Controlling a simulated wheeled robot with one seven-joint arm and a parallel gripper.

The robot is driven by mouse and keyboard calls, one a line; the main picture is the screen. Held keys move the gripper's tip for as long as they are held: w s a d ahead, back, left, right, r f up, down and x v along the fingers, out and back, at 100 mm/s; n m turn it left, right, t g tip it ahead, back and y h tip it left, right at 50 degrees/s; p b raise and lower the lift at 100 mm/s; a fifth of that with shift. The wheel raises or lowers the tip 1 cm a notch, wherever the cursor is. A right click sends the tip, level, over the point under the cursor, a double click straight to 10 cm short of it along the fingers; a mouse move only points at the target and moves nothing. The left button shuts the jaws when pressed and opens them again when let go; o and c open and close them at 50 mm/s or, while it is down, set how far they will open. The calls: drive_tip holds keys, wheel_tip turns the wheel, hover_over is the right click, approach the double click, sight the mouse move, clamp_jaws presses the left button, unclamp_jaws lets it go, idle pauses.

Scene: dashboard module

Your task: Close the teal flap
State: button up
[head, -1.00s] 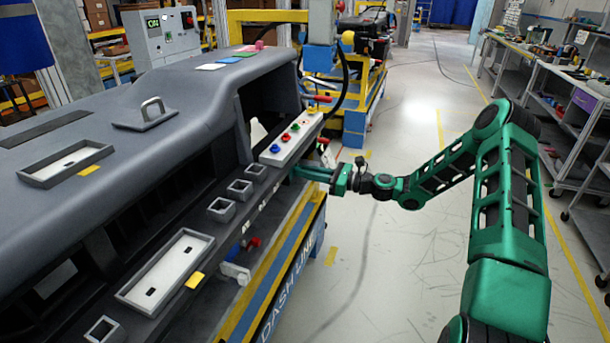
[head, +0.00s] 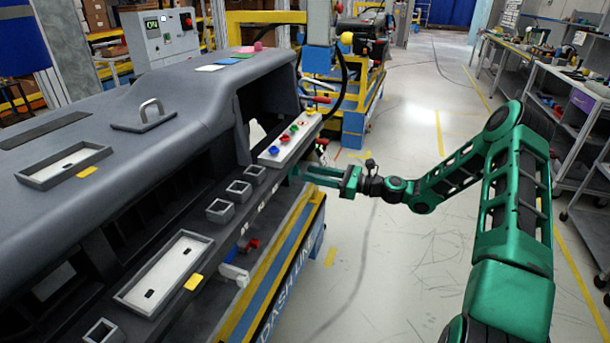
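My gripper (head: 306,175) is at the end of my green arm, beside the right end of the dark dashboard module (head: 195,95). Its two green fingers point left toward the module's front edge, with a gap between them, and nothing shows clearly held. The fingertips are small and lie close to the edge below the white button strip (head: 290,139). I cannot make out a teal flap with certainty. It may be hidden by the module's edge or blend with the green fingers.
A ledge with square sockets (head: 239,188) and a framed tray (head: 165,272) runs along the module's front. A blue and yellow stand (head: 285,255) is below. The floor right of the module is clear up to the shelves (head: 555,105).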

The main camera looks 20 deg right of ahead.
drive_tip(key=v, duration=0.7)
drive_tip(key=shift+d, duration=0.25)
drive_tip(key=s+a+f+n+g+h, duration=0.25)
drive_tip(key=s+n+g+h, duration=0.45)
drive_tip(key=s+n, duration=0.4)
drive_tip(key=s+d+r+n+g+h, duration=0.1)
drive_tip(key=s+d+r+n+h, duration=0.1)
drive_tip(key=s, duration=0.9)
drive_tip(key=s+d+r+n+g+h, duration=0.1)
drive_tip(key=s+d+r+n+h, duration=0.2)
drive_tip(key=s, duration=0.9)
drive_tip(key=s+d+r+n+g+h, duration=0.1)
drive_tip(key=s+d+r+n+h, duration=0.1)
drive_tip(key=s+d+r, duration=0.3)
drive_tip(key=shift+s+d+r+n+h, duration=0.35)
drive_tip(key=shift+s+r, duration=1.35)
drive_tip(key=shift+s, duration=1.55)
